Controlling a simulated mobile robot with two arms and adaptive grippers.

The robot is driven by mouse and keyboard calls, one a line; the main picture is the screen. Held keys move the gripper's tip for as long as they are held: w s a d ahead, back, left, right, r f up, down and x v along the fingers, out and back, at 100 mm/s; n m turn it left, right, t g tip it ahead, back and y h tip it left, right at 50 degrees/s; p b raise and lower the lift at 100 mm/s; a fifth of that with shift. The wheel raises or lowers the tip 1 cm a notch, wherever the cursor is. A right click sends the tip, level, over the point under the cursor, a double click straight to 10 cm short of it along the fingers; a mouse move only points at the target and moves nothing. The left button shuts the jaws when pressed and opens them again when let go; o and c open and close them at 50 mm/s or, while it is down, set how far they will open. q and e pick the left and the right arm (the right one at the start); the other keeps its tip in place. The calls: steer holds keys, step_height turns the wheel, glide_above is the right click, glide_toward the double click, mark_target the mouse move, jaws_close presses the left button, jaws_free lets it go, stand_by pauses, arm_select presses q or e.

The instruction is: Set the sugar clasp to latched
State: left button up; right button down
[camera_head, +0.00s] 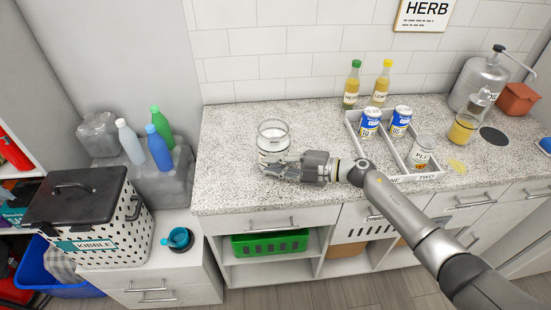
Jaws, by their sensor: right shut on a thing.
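A clear glass jar (273,133) with a pale band or contents stands on the speckled counter (225,140), left of the middle. I take it to be the sugar jar, but I cannot read a label. My right gripper (273,165) is at the jar's near lower side, its arm coming in from the right. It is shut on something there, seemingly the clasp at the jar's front. The gripper hides that part, so I cannot tell the clasp's position. My left gripper is not in view.
A divided white tray (383,150) with blue cans (370,122) and another container stands right of the jar. Two bottles (352,85) stand behind the tray. A metal dispenser (480,82) is at the far right. A black-lidded kibble bin (80,196) is at the left. Counter left of the jar is clear.

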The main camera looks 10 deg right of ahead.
steer(key=shift+s+f, duration=0.2)
steer(key=shift+f, duration=0.25)
steer(key=c, duration=1.6)
jaws_free()
steer(key=shift+o, duration=1.1)
steer(key=shift+w, duration=0.1)
steer(key=shift+r, duration=0.2)
steer(key=v, duration=1.2)
steer(key=shift+w+r, duration=0.1)
